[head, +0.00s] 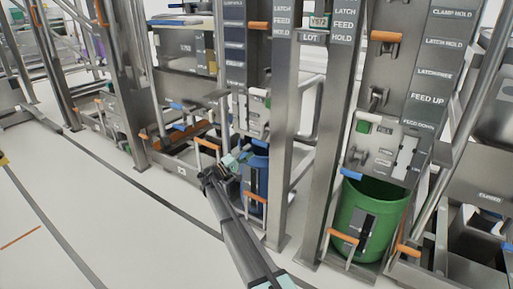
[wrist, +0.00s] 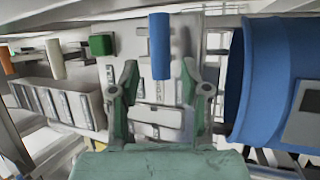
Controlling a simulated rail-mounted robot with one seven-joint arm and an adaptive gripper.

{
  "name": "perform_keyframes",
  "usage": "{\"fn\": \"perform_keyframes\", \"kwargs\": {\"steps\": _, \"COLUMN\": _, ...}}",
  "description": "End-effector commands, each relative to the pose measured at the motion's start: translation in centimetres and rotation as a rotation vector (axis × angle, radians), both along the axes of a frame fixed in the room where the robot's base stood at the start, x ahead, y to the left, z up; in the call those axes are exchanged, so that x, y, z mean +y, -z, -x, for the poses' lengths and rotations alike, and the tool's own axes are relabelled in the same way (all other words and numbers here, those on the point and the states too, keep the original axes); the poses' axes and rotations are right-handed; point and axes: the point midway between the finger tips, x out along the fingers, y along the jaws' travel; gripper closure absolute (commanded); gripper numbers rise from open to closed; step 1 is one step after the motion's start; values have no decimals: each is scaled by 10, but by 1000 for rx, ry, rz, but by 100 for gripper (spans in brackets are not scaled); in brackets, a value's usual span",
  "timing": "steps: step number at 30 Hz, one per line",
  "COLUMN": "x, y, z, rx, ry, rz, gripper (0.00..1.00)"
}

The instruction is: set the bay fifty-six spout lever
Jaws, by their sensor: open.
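My gripper (head: 232,162) is open in front of the bay with the blue bin (head: 256,178). In the wrist view its two green fingers (wrist: 159,88) stand apart. A blue lever handle (wrist: 159,46) hangs upright between and beyond them, in front of a pale panel; I see no contact. The blue bin (wrist: 275,80) fills the right of the wrist view, lying sideways in the picture. In the head view the arm and gripper partly cover this bay's lower part. I cannot read a bay number fifty-six on any sign.
A green bin (head: 372,215) stands in the bay to the right, under a panel with a green button (head: 363,127). Steel posts (head: 285,130) separate the bays. A green block (wrist: 101,44) and a cream handle (wrist: 56,59) are left of the blue lever. Open floor (head: 110,215) lies at left.

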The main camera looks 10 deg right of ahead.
Motion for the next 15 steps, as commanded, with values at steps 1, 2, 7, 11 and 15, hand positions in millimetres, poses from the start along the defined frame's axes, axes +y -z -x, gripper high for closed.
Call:
{"fn": "perform_keyframes", "kwargs": {"steps": 1, "x": 6, "y": 3, "z": 3, "rx": 1, "ry": -1, "rz": -1, "gripper": 54}}
{"fn": "perform_keyframes", "kwargs": {"steps": 2, "x": 9, "y": 4, "z": 4, "rx": 1, "ry": -1, "rz": -1, "gripper": 54}}
{"fn": "perform_keyframes", "kwargs": {"steps": 7, "x": 18, "y": 7, "z": 8, "rx": 0, "ry": 0, "rz": -1, "gripper": 54}}
{"fn": "perform_keyframes", "kwargs": {"steps": 11, "x": 19, "y": 7, "z": 8, "rx": 0, "ry": 1, "rz": -1, "gripper": 54}}
{"fn": "perform_keyframes", "kwargs": {"steps": 15, "x": 19, "y": 7, "z": 8, "rx": 0, "ry": 0, "rz": -1, "gripper": 54}}
